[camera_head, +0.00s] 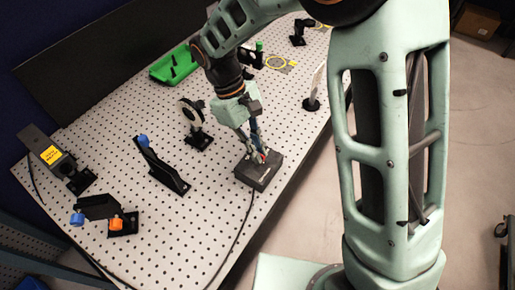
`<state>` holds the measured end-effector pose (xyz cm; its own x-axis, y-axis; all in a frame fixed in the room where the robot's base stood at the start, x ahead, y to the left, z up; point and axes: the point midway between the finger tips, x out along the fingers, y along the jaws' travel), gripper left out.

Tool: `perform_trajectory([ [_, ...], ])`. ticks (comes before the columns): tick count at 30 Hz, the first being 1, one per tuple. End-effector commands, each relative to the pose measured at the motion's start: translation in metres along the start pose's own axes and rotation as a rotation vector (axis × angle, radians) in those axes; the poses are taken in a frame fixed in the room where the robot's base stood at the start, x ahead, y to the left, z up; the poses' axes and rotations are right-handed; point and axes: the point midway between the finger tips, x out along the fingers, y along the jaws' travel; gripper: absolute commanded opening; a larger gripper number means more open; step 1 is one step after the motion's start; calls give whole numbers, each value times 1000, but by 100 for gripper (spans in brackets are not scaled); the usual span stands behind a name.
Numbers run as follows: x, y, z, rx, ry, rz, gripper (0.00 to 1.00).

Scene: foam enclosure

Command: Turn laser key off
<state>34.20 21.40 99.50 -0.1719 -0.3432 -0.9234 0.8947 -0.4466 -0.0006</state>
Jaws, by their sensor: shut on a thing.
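A small dark box (257,172), which looks like the laser's key control unit, sits near the front edge of the perforated white optical table (185,235). A black cable runs from it toward the table's front edge. My gripper (261,155) points down at the top of the box, with its fingers shut at a small part there, most likely the key. The fingers hide the key, so its angle cannot be seen. A dark laser housing (43,145) with a yellow label stands at the table's far left.
A mount with a blue knob (142,141), a mount with an orange knob (116,224) and a round lens mount (191,112) stand left of my gripper. A green holder (175,65) lies at the back. A post-mounted plate (314,88) stands to the right.

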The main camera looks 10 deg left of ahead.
Motion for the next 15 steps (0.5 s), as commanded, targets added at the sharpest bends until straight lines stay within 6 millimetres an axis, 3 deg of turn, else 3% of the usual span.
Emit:
perform_trajectory([
  [15,-2,0,-1,-80,5,36,0],
])
